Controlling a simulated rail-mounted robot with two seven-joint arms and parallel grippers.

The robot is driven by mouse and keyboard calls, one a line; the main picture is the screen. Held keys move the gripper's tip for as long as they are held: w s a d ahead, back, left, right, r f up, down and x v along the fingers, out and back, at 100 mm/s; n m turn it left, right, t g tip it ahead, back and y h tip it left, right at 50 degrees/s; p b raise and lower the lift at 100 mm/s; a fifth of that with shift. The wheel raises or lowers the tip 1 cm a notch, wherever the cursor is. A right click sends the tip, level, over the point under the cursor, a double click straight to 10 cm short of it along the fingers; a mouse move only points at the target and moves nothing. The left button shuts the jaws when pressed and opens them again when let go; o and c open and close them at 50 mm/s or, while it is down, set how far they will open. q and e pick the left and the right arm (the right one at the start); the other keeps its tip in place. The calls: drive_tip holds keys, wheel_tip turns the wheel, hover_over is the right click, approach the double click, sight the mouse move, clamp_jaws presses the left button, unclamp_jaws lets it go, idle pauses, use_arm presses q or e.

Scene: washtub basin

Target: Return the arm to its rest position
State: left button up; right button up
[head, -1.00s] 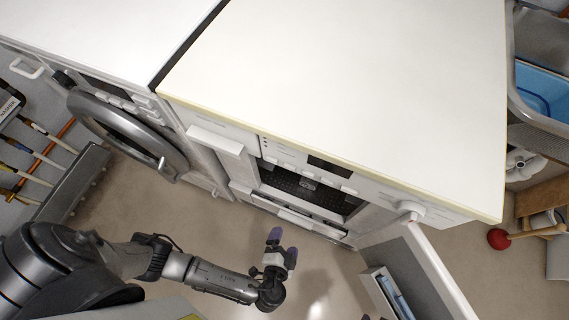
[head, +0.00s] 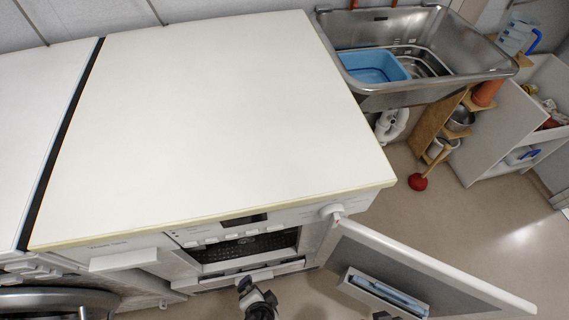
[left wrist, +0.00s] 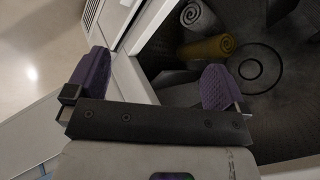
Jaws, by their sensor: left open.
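My left gripper (head: 257,292) shows at the bottom edge of the head view, low in front of the white appliance (head: 140,262) with the open door (head: 425,268). In the left wrist view its purple fingertips (left wrist: 155,82) are spread wide, with nothing visible between them. Most of the left arm is out of the head view. A small dark part at the bottom edge, right of the left gripper, may belong to my right gripper; its jaws cannot be made out.
The white countertop (head: 205,120) is bare. A steel sink (head: 465,60) holds a blue basin (head: 372,66). A red plunger (head: 418,182) stands on the floor. The left wrist view shows a grey roll (left wrist: 200,20) and a yellow roll (left wrist: 207,47) near the left gripper.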

use_arm(q)
drive_tip(key=a+r+n+h+p, duration=0.15)
drive_tip(key=a+r+p, duration=0.25)
drive_tip(key=r, duration=0.4)
drive_tip(key=a+r+n+g+h+p, duration=0.1)
drive_tip(key=a+r+n+p, duration=0.2)
drive_tip(key=r, duration=0.4)
drive_tip(key=a+r+n+h+p, duration=0.15)
drive_tip(key=a+r+p, duration=0.25)
drive_tip(key=r, duration=0.4)
drive_tip(key=s+a+r+n+g+y+p, duration=0.2)
drive_tip(key=s+a+r+p, duration=0.15)
drive_tip(key=s+p, duration=0.5)
wheel_tip(320, 180, up, 36)
drive_tip(key=p, duration=3.6)
drive_tip(key=shift+w+r, duration=0.25)
drive_tip(key=shift+w, duration=0.1)
drive_tip(key=shift+d, duration=0.1)
